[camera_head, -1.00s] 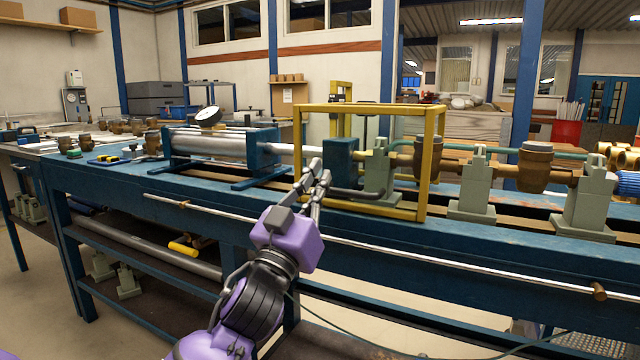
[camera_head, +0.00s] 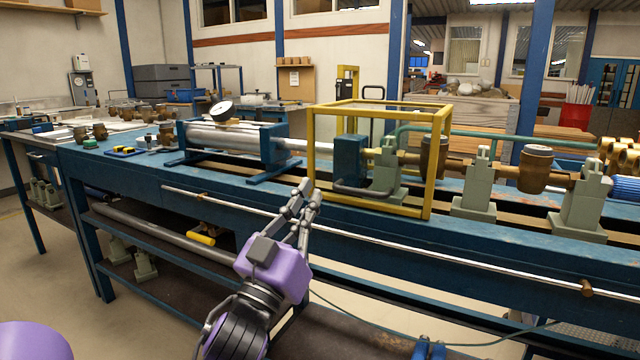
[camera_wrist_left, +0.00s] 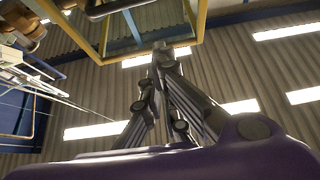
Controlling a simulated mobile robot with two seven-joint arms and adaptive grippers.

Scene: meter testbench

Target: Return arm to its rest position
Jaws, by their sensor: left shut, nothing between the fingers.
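My left arm, purple and black, comes up from the bottom of the head view. Its left gripper (camera_head: 308,190) points up and away, in front of the blue testbench (camera_head: 350,234) and beside the lower left of the yellow frame (camera_head: 310,150). The fingers are shut with nothing between them. In the left wrist view the gripper (camera_wrist_left: 162,50) points up toward the ceiling, its fingertips together below the yellow frame (camera_wrist_left: 202,15). I cannot tell from the pictures whether the fingertips touch the frame. My right gripper is not in view.
A steel rod (camera_head: 420,251) runs along the bench's front. A silver cylinder (camera_head: 222,140) with a gauge (camera_head: 221,110) and brown meters (camera_head: 535,168) stand on top. The lower shelf holds a grey pipe (camera_head: 160,232). Floor shows in front at the left.

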